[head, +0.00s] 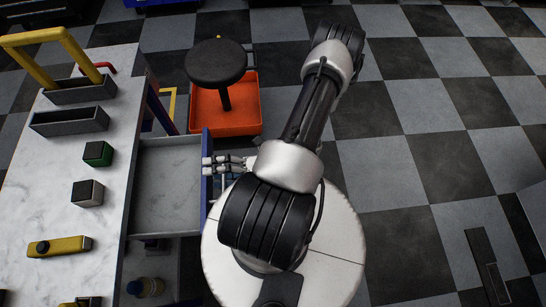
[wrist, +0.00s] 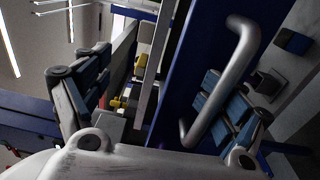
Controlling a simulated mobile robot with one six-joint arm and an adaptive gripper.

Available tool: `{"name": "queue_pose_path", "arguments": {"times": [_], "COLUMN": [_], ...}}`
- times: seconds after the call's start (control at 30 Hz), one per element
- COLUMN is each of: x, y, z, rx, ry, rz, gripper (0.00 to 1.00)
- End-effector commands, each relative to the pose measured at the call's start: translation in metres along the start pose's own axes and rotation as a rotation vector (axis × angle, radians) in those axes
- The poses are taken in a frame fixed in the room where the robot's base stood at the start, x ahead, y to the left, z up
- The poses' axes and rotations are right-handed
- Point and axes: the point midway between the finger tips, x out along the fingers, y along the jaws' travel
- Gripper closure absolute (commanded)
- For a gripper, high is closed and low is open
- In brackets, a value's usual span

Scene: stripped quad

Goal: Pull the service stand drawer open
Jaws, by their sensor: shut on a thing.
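The service stand (head: 105,215) has a white marble-like top and stands at the left in the head view. Its drawer (head: 168,185) is pulled well out to the right, with an empty-looking grey inside and a blue front. My gripper (head: 222,165) is at the outer side of that front, shut on the drawer handle.
On the stand top are a green block (head: 97,153), a grey block (head: 87,193), a yellow tool (head: 58,246) and grey trays (head: 70,121). A black stool (head: 215,62) and an orange bin (head: 232,108) stand beyond the drawer. Checkered floor at the right is mostly clear.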

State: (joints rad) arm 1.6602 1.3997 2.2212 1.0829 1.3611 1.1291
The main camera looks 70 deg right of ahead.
Motion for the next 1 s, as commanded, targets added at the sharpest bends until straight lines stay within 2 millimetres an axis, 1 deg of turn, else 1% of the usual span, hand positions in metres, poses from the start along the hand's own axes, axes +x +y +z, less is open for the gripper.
{"name": "queue_pose_path", "arguments": {"times": [0.03,0.3,0.7,0.73,0.77,0.8,1.0], "x": [-0.003,-0.023,-0.051,-0.053,-0.055,-0.057,-0.07], "y": [0.007,0.004,-0.001,-0.001,-0.002,-0.003,-0.007], "z": [-0.002,-0.003,-0.004,-0.004,-0.005,-0.005,-0.006], "rx": [0.003,0.001,-0.004,-0.004,-0.003,-0.002,0.0], "ry": [0.001,-0.002,-0.002,-0.002,-0.001,-0.001,0.0], "rz": [0.022,0.02,0.02,0.021,0.02,0.019,0.017], "gripper": [0.35,0.41,0.46,0.51,0.58,0.7,0.7]}}
